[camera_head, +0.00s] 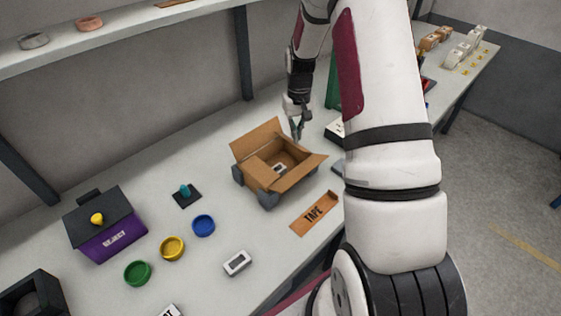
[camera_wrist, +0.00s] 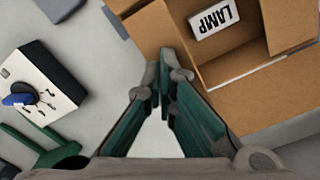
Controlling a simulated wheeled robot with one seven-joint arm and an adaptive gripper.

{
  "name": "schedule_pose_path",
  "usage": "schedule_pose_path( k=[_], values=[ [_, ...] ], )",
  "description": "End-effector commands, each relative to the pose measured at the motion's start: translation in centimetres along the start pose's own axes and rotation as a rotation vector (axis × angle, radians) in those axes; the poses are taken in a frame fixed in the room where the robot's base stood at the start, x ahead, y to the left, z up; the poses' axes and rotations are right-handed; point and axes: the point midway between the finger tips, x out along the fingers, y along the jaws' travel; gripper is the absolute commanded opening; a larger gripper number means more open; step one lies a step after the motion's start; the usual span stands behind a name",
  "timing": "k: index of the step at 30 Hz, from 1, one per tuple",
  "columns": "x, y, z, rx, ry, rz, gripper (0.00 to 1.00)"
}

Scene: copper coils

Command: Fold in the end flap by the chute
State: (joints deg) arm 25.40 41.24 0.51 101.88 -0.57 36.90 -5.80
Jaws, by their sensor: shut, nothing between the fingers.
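An open cardboard box (camera_head: 255,183) stands on the table, with a small white box marked LAMP (camera_wrist: 214,16) inside. One long flap (camera_head: 257,142) stands raised at the back and another (camera_head: 304,174) sticks outward at the front. My gripper (camera_head: 297,134) is at the box's right end, pointing down, its fingers together and empty. In the wrist view my gripper (camera_wrist: 162,78) has its fingertips over or beside a cardboard flap (camera_wrist: 147,30) at that end. I cannot tell whether they touch. A green part (camera_head: 332,90), perhaps the chute, is partly hidden behind my arm.
A white box with a blue knob (camera_wrist: 37,85) lies left of my gripper in the wrist view. An orange TAPE strip (camera_head: 314,213) lies in front of the cardboard box. Coloured rings and a purple REJECT bin (camera_head: 113,240) are farther left. Grey blocks (camera_head: 239,176) flank the box.

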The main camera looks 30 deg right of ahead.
Motion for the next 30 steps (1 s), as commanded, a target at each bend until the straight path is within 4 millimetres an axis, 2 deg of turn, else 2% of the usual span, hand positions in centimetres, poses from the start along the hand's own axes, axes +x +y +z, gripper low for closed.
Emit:
schedule_pose_path(
  k=[16,30],
  values=[
    [0.9,-2.0,1.2,-0.001,0.0,0.0,0.0],
    [1.0,-2.1,1.2,0.0,0.0,0.0,0.0]
  ],
)
